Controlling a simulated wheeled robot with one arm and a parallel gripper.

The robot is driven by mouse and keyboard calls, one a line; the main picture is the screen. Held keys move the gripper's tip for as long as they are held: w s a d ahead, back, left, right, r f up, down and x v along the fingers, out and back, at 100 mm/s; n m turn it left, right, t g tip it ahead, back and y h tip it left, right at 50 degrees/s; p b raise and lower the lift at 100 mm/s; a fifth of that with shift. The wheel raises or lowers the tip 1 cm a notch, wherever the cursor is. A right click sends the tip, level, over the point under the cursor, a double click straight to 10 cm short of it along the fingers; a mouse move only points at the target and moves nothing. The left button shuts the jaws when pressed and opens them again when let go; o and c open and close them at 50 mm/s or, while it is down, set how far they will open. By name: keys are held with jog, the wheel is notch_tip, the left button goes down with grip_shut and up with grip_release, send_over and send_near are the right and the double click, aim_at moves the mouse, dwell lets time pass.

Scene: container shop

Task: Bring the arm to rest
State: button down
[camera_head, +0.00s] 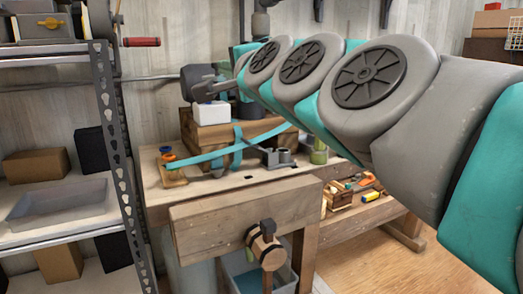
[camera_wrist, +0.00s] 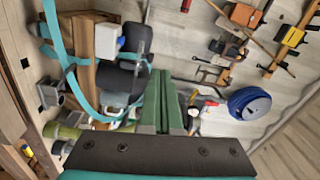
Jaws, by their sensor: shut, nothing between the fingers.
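My arm (camera_head: 375,110), grey and teal with dark round joint caps, reaches from the right edge over the workbench in the head view. My gripper (camera_wrist: 168,84) shows in the wrist view as green fingers close together, shut with nothing between them. It points toward the pale plank wall with hanging tools.
The wooden workbench (camera_head: 235,182) bears a wooden box with a teal strap (camera_head: 237,150) and a white block (camera_head: 210,113). A metal shelf (camera_head: 50,237) stands left. A blue coil (camera_wrist: 249,104) hangs on the wall. Floor shows at the right.

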jog(key=s+d+f+n+g+h, duration=0.1)
jog(key=s+d+f+n+g, duration=0.15)
jog(key=f, duration=0.75)
jog(key=s+d+f+n+g+h, duration=0.1)
jog(key=s+d+f+n+g, duration=0.15)
jog(key=f, duration=0.65)
jog(key=s+d+f+n+g+h, duration=0.1)
jog(key=s+f+n+g, duration=0.2)
jog(key=f, duration=0.7)
jog(key=s+d+f+n+g+h, duration=0.1)
jog(key=s+d+f+g, duration=0.2)
jog(key=s+d+f, duration=0.2)
jog(key=s+d+f+n+g+h, duration=0.1)
jog(key=s+d+f+g+h, duration=0.1)
jog(key=s+d+f+g, duration=0.2)
jog(key=s+d+f+n+g+h, duration=0.1)
jog(key=s+d+f, duration=0.5)
jog(key=s, duration=1)
notch_tip(320, 180, down, 4)
jog(key=shift+s+d+r+g+h, duration=0.2)
jog(key=shift+g+h, duration=0.3)
jog(key=shift+g, duration=0.7)
